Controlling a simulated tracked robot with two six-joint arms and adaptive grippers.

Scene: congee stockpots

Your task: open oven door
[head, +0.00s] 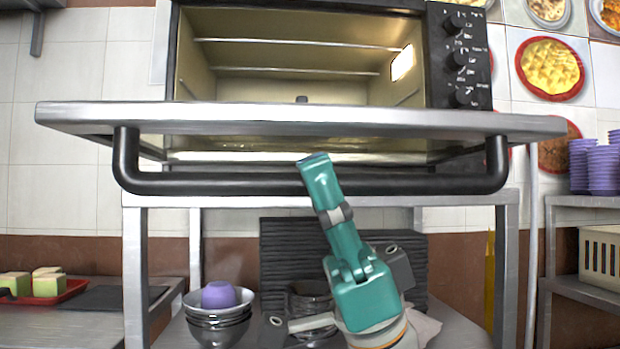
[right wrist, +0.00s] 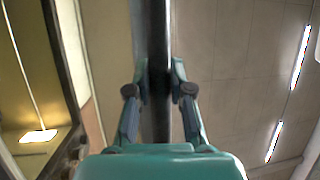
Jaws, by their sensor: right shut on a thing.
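The oven (head: 290,85) stands on a metal rack with its lit inside and wire racks showing. Its door (head: 250,121) is swung down, out toward me, and lies close to level, seen nearly edge-on. The black bar handle (head: 220,184) runs along the door's front edge. My right gripper (head: 316,172) reaches up to the middle of the handle. In the right wrist view, its fingers (right wrist: 160,80) are closed on both sides of the dark handle bar (right wrist: 158,35). The handle partly hides the fingertips. My left gripper is not in view.
Stacked bowls (head: 218,314) with a purple cup sit on the rack below the door. A red tray (head: 45,292) is at the left. Purple cups (head: 598,166) and a cream basket (head: 600,258) stand on the right shelf. Oven knobs (head: 458,60) are at the oven's right.

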